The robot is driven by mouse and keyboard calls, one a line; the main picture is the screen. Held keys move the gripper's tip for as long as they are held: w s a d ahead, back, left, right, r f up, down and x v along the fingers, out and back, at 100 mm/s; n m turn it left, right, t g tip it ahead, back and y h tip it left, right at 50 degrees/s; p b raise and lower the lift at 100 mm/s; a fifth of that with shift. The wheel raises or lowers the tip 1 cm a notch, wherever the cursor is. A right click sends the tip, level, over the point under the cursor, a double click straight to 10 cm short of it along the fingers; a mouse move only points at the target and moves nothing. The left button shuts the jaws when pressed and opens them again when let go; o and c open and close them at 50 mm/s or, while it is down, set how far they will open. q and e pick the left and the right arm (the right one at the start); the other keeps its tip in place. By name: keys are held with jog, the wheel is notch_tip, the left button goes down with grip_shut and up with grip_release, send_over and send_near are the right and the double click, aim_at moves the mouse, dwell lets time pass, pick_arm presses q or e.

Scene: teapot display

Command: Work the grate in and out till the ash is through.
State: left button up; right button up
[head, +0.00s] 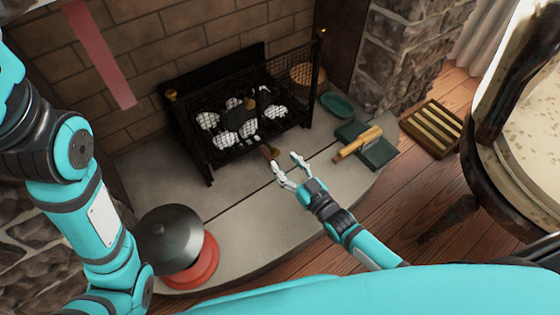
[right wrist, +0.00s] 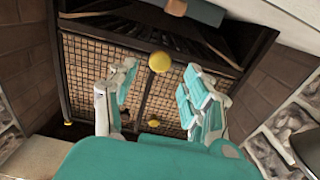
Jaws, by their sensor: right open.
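The black fire grate (head: 240,110) stands in the fireplace with mesh sides and pale, ashy lumps in it. A small brownish handle-like piece (head: 270,151) shows low at its front. My right gripper (head: 284,160) is open just in front of this piece, with nothing visible between the fingers. In the right wrist view the open fingers (right wrist: 158,95) spread before the mesh (right wrist: 90,75). A brass knob (right wrist: 160,62) appears between them; I cannot tell whether anything touches. My left arm enters at the left, but its gripper is out of view. Ash below the grate is hidden.
A dark domed lid (head: 170,238) sits over a red round base (head: 205,262) at front left. A wooden-handled brush (head: 358,142) lies on a green pan (head: 376,155) at right, near a green dish (head: 338,105). A slatted wooden rack (head: 430,127) and chair (head: 515,130) stand further right.

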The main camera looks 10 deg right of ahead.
aim_at(277, 154)
jog(key=shift+b+x, duration=0.55)
jog(key=shift+x, duration=1.2)
grip_shut()
